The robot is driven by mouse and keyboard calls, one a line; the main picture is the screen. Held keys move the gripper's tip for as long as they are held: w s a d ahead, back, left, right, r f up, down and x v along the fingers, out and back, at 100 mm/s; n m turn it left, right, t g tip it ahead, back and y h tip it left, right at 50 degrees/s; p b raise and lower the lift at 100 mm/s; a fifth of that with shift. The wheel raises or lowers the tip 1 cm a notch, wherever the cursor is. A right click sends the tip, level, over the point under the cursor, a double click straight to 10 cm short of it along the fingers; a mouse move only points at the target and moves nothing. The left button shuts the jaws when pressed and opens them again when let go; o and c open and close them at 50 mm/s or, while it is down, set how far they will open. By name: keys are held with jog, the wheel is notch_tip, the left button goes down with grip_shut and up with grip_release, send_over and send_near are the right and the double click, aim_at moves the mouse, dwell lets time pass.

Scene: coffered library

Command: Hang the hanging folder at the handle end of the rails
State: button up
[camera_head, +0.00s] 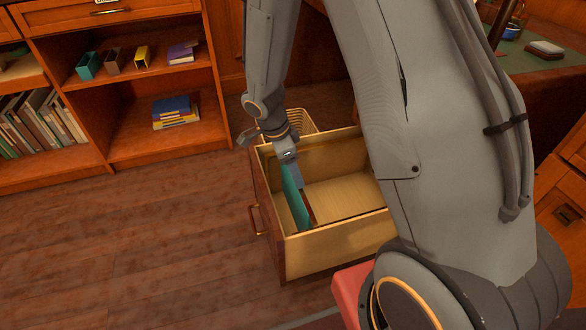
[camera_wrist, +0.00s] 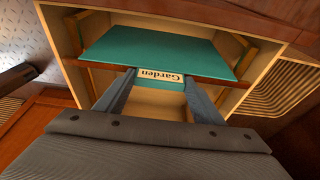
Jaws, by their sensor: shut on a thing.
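The hanging folder (camera_head: 295,199) is teal and hangs down inside the pulled-out drawer, close to its handle end. In the wrist view the folder (camera_wrist: 150,48) has a white tab reading "Garden", upside down, and a brown bar along its near edge. My gripper (camera_head: 292,165) is shut on the folder at the tab; its two fingers (camera_wrist: 160,79) reach either side of the tab. The bar spans most of the drawer's width. I cannot tell whether its ends rest on the rails. The drawer (camera_head: 340,240) has pale wooden walls and a brass handle (camera_head: 256,220) on its front.
A wicker basket (camera_head: 300,122) stands just behind the drawer. A bookshelf (camera_head: 110,100) with books and small boxes is at the left. A desk (camera_head: 545,62) is at the upper right. The floor (camera_head: 150,245) left of the drawer is clear.

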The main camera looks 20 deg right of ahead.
jog(key=shift+f+b, duration=1.4)
jog(key=shift+b, duration=0.3)
dwell(1.1)
jog(key=o, duration=1.6)
jog(key=shift+r, duration=0.1)
jog(key=shift+r+p, duration=2.1)
jog(key=shift+r, duration=0.85)
